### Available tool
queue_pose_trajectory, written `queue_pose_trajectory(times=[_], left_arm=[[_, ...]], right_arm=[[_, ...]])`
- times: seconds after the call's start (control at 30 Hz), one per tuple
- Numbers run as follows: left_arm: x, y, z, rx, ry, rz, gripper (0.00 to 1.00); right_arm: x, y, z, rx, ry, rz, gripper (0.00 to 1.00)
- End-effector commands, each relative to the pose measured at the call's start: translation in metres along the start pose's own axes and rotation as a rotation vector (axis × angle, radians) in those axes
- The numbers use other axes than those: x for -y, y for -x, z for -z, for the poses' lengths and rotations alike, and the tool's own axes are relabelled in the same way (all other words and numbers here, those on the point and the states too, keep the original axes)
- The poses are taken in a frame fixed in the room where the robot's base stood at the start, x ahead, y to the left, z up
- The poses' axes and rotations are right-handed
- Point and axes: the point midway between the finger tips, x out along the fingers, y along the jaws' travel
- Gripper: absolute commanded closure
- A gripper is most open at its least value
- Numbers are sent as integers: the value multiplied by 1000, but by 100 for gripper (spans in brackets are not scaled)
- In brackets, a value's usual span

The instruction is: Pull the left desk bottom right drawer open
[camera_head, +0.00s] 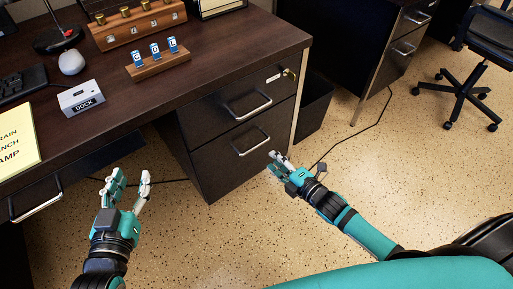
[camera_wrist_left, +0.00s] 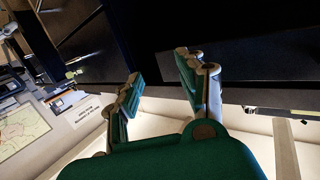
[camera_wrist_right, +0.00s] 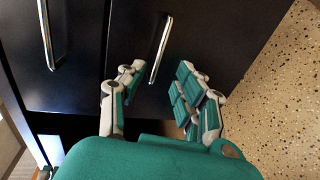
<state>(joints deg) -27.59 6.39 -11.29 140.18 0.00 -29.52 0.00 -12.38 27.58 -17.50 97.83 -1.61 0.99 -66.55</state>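The left desk (camera_head: 225,50) has a right-hand pedestal with two closed drawers. The bottom right drawer (camera_head: 222,158) has a silver bar handle (camera_head: 252,142). The upper drawer (camera_head: 220,107) has a similar handle and a lock above it. My right gripper (camera_head: 277,158) is open near the bottom handle, a little to its lower right. In the right wrist view the bottom handle (camera_wrist_right: 160,50) runs toward the space between the open fingers (camera_wrist_right: 155,90); contact cannot be told. My left gripper (camera_head: 132,180) is open and empty, in front of the desk's kneehole.
A black bin (camera_head: 314,105) stands right of the pedestal. A cable (camera_head: 352,138) lies on the speckled floor. Another desk (camera_head: 362,50) and an office chair (camera_head: 465,85) are at the back right. The floor before the pedestal is clear.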

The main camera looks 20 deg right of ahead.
Motion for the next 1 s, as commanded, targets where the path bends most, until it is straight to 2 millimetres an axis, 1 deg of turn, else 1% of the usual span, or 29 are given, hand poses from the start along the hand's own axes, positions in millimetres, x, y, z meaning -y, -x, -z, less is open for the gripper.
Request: queue_pose_trajectory(times=[0.03,0.27,0.4,0.5,0.7,0.83,1.0], left_arm=[[-2,-2,7,-57,1,-4,60],[-8,2,54,-329,7,-19,60],[-12,12,81,-493,12,-28,60],[-14,21,97,-598,16,-34,60],[-16,37,117,-745,23,-40,60],[-17,43,123,-787,24,-42,60],[-17,44,125,-799,25,-43,60]], right_arm=[[2,-10,0,0,0,-3,67],[1,-48,0,-1,-1,-2,67],[2,-68,0,0,0,-2,67],[2,-80,0,0,-1,-1,67],[1,-97,0,0,-1,1,67],[1,-101,0,0,-1,2,67],[0,-102,0,0,-1,2,67]])
